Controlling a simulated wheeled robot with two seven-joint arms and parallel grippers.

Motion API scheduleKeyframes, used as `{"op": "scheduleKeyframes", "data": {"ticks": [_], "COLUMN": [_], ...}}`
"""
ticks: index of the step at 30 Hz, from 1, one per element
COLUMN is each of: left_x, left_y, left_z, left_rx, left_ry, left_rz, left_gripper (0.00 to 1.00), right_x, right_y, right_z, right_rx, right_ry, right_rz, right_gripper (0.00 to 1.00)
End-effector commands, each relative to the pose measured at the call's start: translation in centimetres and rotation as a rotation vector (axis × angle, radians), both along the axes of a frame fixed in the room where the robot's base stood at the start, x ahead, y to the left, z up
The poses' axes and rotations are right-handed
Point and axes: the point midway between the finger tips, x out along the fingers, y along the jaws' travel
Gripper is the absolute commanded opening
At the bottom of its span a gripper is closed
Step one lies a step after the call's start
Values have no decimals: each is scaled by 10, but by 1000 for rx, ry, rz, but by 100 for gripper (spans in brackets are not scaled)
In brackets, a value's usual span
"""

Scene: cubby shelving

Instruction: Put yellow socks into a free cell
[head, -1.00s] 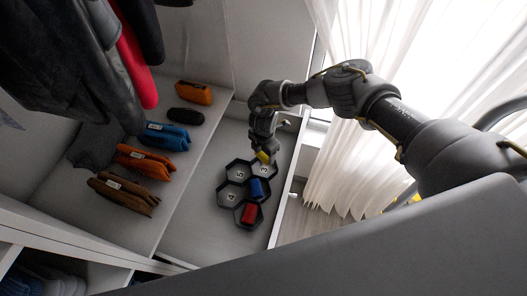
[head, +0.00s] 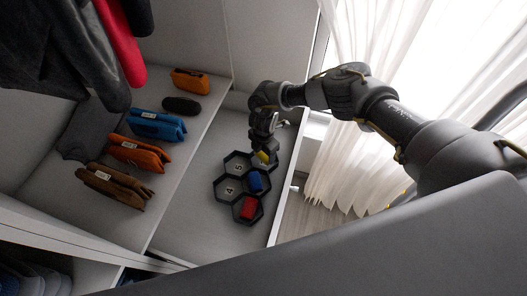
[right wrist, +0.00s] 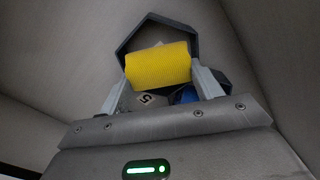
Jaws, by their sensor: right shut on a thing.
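The yellow socks (head: 262,157) are a small roll held in my right gripper (head: 265,150). In the right wrist view the yellow roll (right wrist: 157,65) lies between the two fingers, in front of a dark hexagonal cell (right wrist: 150,22). The black hexagonal organizer (head: 227,200) stands in the drawer. In the head view the roll is over its upper right cell; whether it touches the bottom I cannot tell. The cells marked 5 and 4 look empty. Blue socks (head: 255,182) and red socks (head: 248,207) sit in two other cells. My left gripper is out of view.
On the shelf at left lie an orange case (head: 190,81), a black case (head: 181,107) and folded blue (head: 156,125), orange (head: 139,153) and brown (head: 115,185) items. Dark and red clothes hang above. A white curtain (head: 350,150) is at right.

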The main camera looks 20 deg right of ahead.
Motion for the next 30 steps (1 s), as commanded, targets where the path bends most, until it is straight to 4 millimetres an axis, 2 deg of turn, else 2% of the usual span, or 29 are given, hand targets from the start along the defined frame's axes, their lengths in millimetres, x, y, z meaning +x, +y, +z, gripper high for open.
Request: {"op": "scheduleKeyframes", "data": {"ticks": [10,11,15,17,26,30], "left_x": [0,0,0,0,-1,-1], "left_y": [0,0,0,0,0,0], "left_z": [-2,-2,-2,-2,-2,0], "left_rx": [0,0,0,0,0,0], "left_ry": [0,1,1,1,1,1], "left_rz": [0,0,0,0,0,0], "left_gripper": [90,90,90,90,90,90], "right_x": [0,0,0,0,0,1], "right_y": [0,0,0,0,0,0], "right_z": [-2,-2,-2,-2,0,17], "right_rx": [0,0,0,0,0,1], "right_ry": [0,0,0,0,-1,-2], "right_rz": [1,1,1,1,0,2], "right_gripper": [43,66,84,90,90,90]}}
